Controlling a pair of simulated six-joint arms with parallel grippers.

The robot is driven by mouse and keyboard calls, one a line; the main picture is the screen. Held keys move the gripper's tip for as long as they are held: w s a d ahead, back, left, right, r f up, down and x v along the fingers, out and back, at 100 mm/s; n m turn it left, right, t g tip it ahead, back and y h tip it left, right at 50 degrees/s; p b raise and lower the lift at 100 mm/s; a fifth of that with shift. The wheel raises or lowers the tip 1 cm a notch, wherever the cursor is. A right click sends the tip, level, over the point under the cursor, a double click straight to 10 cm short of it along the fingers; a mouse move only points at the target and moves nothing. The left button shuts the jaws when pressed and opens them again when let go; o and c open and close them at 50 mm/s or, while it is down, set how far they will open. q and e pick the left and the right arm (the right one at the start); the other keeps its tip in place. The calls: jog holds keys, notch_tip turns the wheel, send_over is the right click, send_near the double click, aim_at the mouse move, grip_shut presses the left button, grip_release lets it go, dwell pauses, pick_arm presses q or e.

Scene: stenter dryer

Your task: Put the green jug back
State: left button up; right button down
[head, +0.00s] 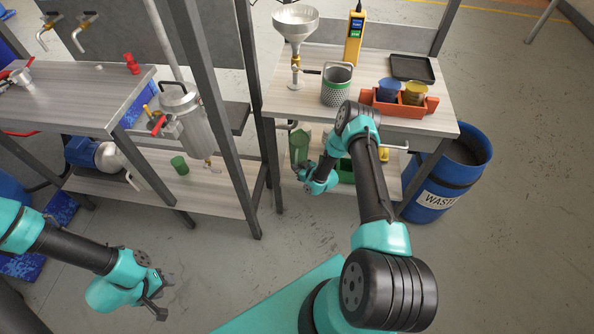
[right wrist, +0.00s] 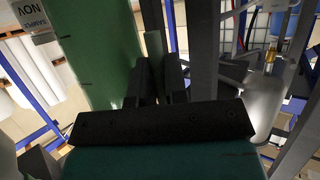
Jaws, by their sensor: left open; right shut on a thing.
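The green jug (head: 299,146) is at the left front of the right-hand table, below its top. It fills the upper left of the right wrist view (right wrist: 95,50). My right gripper (head: 305,172) is shut on the jug; in the right wrist view its fingers (right wrist: 155,85) close around the jug's handle. I cannot tell whether the jug touches the lower shelf (head: 350,205). My left gripper (head: 158,297) is open and empty, low over the floor at the lower left.
The table top holds a steel funnel (head: 295,22), a perforated metal cup (head: 336,85), a yellow device (head: 353,40), an orange rack (head: 425,106) with blue and yellow cups, and a black tray (head: 412,68). A blue waste bin (head: 440,190) stands right. A small green cup (head: 179,165) sits on the left bench's lower shelf.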

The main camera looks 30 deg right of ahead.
jog(key=shift+w+d, duration=0.15)
jog(key=shift+w, duration=0.1)
jog(key=shift+w+d+f, duration=0.1)
jog(key=shift+w+f, duration=0.05)
jog(key=shift+f, duration=1.6)
jog(key=c, duration=1.1)
grip_release()
jog(key=shift+f, duration=0.1)
jog(key=shift+c, duration=0.2)
